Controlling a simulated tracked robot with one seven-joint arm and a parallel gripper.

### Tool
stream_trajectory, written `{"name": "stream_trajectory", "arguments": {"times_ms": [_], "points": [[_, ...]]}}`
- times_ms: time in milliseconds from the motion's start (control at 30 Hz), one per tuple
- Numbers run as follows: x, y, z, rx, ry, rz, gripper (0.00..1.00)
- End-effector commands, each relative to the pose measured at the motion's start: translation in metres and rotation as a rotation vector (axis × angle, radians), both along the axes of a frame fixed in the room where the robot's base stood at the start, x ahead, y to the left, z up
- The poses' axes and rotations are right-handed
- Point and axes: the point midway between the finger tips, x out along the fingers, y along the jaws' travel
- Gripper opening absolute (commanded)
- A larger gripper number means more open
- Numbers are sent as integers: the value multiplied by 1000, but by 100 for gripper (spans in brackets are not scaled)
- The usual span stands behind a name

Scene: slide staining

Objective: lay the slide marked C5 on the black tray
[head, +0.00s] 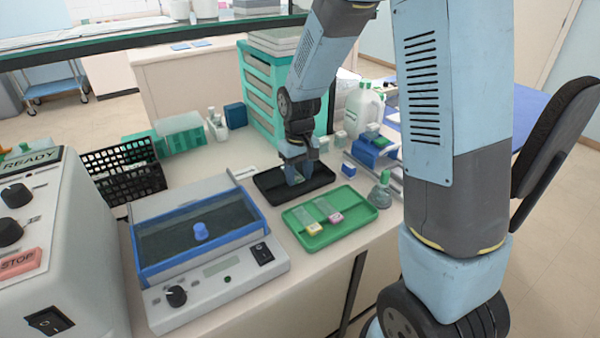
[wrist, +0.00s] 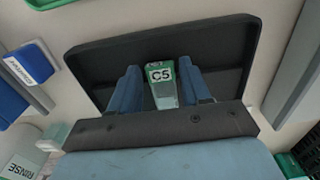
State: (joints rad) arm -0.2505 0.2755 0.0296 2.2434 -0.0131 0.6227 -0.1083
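The slide marked C5 (wrist: 162,85), with a green label end, shows in the wrist view over the middle of the black tray (wrist: 220,50). It lies between the two blue fingers of my gripper (wrist: 161,88), with a narrow dark gap seeming to show on either side. The slide is slightly turned relative to the fingers. In the head view my gripper (head: 293,178) is low over the black tray (head: 318,184), its tips at or near the tray floor. The far end of the slide is hidden by my gripper.
A green tray (head: 296,229) with two slides, labelled yellow and pink, stands in front of the black tray. A bottle (head: 380,191) and a blue box (head: 348,168) stand to the right. A blue-rimmed bath (head: 190,240) is at left, a teal rack (head: 262,95) behind.

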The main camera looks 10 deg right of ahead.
Motion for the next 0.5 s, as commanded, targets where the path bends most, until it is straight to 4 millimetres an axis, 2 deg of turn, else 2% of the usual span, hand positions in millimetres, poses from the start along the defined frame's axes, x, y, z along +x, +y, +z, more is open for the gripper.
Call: {"name": "stream_trajectory", "arguments": {"times_ms": [33,167,500], "points": [[0,0,0,0,0,0,52],[0,0,0,0,0,0,63],[1,0,6,1,-2,0,63]]}}
